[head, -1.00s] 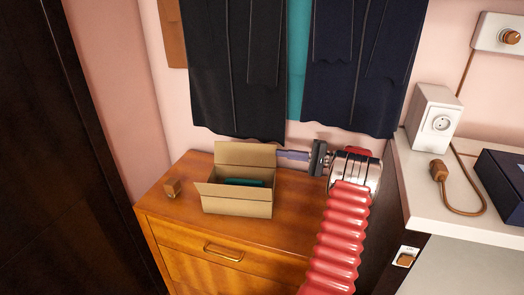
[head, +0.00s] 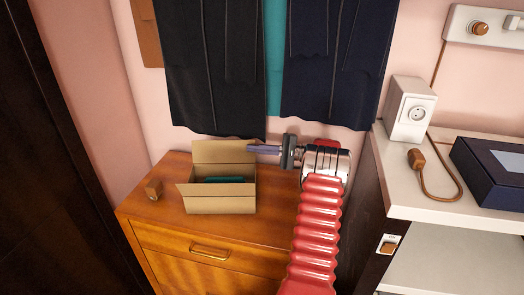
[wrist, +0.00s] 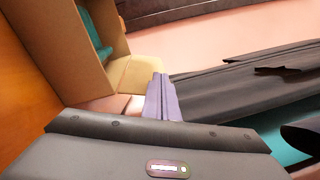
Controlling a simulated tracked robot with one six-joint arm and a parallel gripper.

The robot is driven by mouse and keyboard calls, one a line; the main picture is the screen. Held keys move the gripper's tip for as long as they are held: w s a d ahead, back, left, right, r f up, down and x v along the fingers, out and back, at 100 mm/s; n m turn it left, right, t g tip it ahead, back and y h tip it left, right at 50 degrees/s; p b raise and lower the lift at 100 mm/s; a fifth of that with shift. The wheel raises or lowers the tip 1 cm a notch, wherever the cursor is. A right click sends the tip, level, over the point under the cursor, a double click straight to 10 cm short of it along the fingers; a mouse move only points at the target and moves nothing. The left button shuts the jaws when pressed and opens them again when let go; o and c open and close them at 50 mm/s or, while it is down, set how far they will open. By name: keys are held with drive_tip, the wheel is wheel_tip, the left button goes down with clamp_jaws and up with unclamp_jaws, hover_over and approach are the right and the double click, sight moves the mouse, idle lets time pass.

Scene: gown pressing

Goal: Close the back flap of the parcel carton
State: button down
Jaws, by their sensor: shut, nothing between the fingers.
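The open tan parcel carton (head: 220,206) stands on the wooden cabinet. Its back flap (head: 215,152) stands up along the far edge. A teal item (head: 222,180) lies inside. My gripper (head: 250,149) is shut and empty, reaching in from the right. Its fingertips overlap the upper right edge of the back flap in the head view. In the wrist view, the shut fingers (wrist: 162,97) lie beside the tan flap (wrist: 138,78); I cannot tell whether they touch it. The carton wall (wrist: 75,60) also shows there.
A white counter (head: 410,195) with a socket box (head: 408,108) and dark blue box (head: 490,165) is at the right.

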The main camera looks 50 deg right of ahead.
sight(241, 156)
drive_tip(key=x, duration=0.5)
drive_tip(key=shift+w+a, duration=0.2)
drive_tip(key=shift+w, duration=0.05)
drive_tip(key=shift+a, duration=0.1)
